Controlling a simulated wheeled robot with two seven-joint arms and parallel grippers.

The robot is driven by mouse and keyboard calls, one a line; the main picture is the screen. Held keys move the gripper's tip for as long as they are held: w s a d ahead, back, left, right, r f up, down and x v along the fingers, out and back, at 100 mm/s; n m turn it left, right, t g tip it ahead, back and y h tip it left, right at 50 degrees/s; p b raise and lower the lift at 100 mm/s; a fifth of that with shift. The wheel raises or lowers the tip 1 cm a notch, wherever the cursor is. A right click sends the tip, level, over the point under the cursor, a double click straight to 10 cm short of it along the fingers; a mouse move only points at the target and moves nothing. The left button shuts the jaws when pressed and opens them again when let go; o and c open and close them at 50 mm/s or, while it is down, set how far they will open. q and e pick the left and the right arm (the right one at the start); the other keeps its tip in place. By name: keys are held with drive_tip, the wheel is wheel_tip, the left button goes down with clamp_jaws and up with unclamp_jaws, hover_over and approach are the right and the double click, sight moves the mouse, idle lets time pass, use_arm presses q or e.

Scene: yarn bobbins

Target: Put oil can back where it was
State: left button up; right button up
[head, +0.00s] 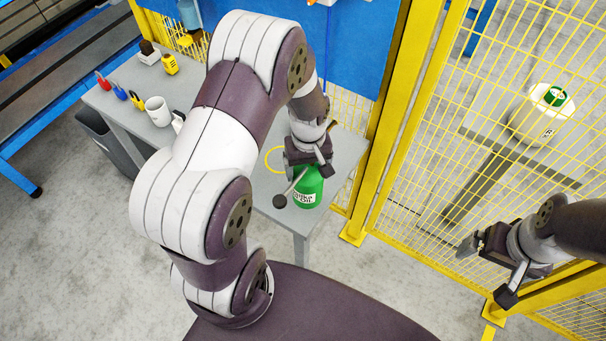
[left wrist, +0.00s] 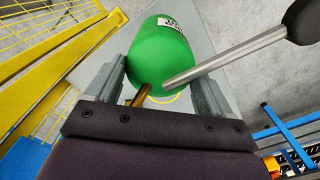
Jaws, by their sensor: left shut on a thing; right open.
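I cannot tell whether the can's base touches the table. My right gripper (head: 488,271) is open and empty at the right, in front of the yellow mesh fence.
The grey table (head: 262,197) carries a white mug (head: 158,111), red, blue and yellow small tools and a yellow ring (head: 269,166). My left arm hides its middle. A yellow mesh fence (head: 440,130) stands right of the table. A dark bin (head: 108,140) is at its left.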

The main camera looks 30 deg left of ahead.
use_arm(q)
drive_tip(key=f, duration=0.1)
drive_tip(key=a+f, duration=0.1)
drive_tip(key=f, duration=0.1)
drive_tip(key=f+p, duration=0.1)
drive_tip(key=shift+w+a+f, duration=0.1)
drive_tip(key=shift+a+f, duration=0.1)
drive_tip(key=shift+a, duration=0.05)
drive_tip(key=shift+w+f, duration=0.1)
drive_tip(key=shift+f, duration=0.2)
